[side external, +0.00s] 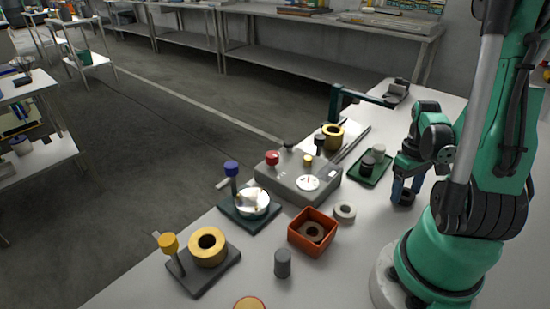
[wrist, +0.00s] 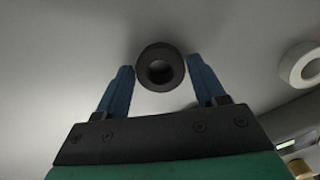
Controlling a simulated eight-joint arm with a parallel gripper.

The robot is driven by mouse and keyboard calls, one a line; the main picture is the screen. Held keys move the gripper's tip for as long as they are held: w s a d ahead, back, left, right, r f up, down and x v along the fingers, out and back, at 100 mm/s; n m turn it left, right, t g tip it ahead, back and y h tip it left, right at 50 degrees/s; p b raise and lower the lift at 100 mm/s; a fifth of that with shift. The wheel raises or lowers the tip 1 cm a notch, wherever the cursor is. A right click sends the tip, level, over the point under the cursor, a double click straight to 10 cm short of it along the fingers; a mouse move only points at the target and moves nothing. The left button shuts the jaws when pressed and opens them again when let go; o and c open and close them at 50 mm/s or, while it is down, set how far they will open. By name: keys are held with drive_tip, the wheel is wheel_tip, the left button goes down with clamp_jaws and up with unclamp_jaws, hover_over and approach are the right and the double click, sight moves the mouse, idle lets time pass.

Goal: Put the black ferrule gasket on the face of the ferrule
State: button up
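The black ferrule gasket, a thick dark ring (wrist: 160,67), lies on the pale bench; in the side external view it is the dark ring (side external: 406,199) under my gripper. My gripper (side external: 404,195) points down with its blue fingers apart. In the wrist view the fingertips (wrist: 160,72) are on either side of the ring, with a narrow gap showing at each side. I cannot tell for sure which part is the ferrule; candidates are a brass ring (side external: 208,246) on a dark plate with a yellow-knobbed post, and a shiny round face (side external: 251,202) on a dark base with a blue-knobbed post.
A white ring (side external: 345,211) lies on the bench, also in the wrist view (wrist: 301,66). A red box (side external: 292,238) holds a brown ring. A grey cylinder (side external: 282,263), a gauge box (side external: 275,184) and a green tray (side external: 384,172) stand nearby.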

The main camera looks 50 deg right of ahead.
drive_tip(key=shift+o, duration=1)
wheel_tip(320, 180, up, 12)
drive_tip(key=w, duration=0.1)
drive_tip(key=w+a+n+t+h, duration=0.2)
drive_tip(key=w+a+n+t, duration=0.1)
drive_tip(key=w+a, duration=0.5)
drive_tip(key=w+t, duration=0.1)
drive_tip(key=w, duration=0.2)
drive_tip(key=shift+w, duration=0.35)
drive_tip(key=shift+o, duration=0.6)
drive_tip(key=w+a+r+n+t+y, duration=0.1)
drive_tip(key=w+a+t, duration=0.3)
drive_tip(key=a, duration=0.7)
drive_tip(key=shift+w+n, duration=0.2)
drive_tip(key=shift+n, duration=0.4)
drive_tip(key=shift+a+r, duration=0.1)
